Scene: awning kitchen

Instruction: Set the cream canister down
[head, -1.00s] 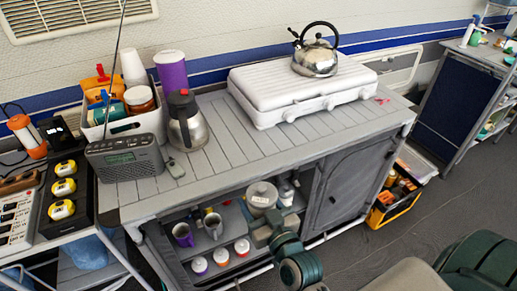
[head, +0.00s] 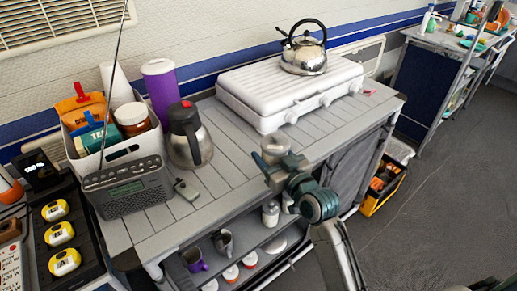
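The cream canister (head: 274,147), a short greyish-cream pot with a lid, shows at the front part of the slatted grey worktop (head: 225,178).
A white camping stove (head: 285,95) with a steel kettle (head: 303,50) stands behind the canister. A steel jug (head: 188,140), radio (head: 128,188) and small grey item (head: 187,190) stand left. Bare slats lie between. Mugs (head: 223,242) sit on the shelf below.

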